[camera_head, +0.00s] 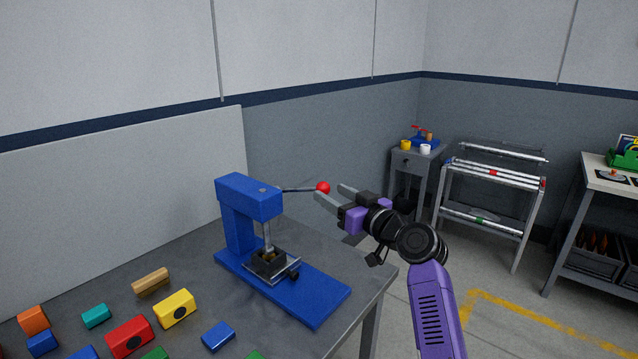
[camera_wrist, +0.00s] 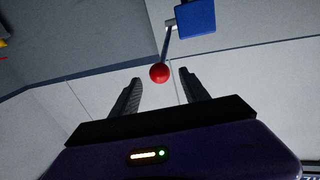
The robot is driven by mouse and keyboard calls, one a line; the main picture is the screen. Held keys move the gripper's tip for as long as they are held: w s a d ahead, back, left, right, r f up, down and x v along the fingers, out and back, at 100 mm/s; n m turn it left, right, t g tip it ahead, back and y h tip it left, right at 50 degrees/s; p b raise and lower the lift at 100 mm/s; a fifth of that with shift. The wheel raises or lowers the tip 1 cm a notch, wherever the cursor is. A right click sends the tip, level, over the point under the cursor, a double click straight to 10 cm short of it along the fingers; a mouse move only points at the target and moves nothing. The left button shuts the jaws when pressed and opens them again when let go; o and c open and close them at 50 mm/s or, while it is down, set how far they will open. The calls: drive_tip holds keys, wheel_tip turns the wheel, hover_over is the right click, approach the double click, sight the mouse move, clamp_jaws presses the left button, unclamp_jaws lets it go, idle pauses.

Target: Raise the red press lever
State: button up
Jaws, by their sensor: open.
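The blue press (camera_head: 240,205) stands on the dark table, with a small black fixture on its base. Its lever is a grey rod (camera_head: 297,189) that sticks out about level to the right and ends in a red ball knob (camera_head: 323,187). My gripper (camera_head: 332,194) is open and empty, with its fingertips close to the knob on its right side. In the wrist view the red knob (camera_wrist: 159,73) shows just beyond and between the two fingertips (camera_wrist: 160,76), with the rod running up to the blue press head (camera_wrist: 196,18). I cannot tell whether the fingers touch the knob.
Several coloured blocks lie on the table's front left, among them a red one (camera_head: 130,337) and a yellow one (camera_head: 175,309). A grey panel (camera_head: 120,200) stands behind the table.

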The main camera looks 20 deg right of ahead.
sight(298, 191)
drive_tip(key=p+x, duration=0.1)
drive_tip(key=x, duration=0.6)
drive_tip(key=shift+w, duration=0.4)
drive_tip(key=shift+a, duration=0.1)
clamp_jaws()
idle(1.1)
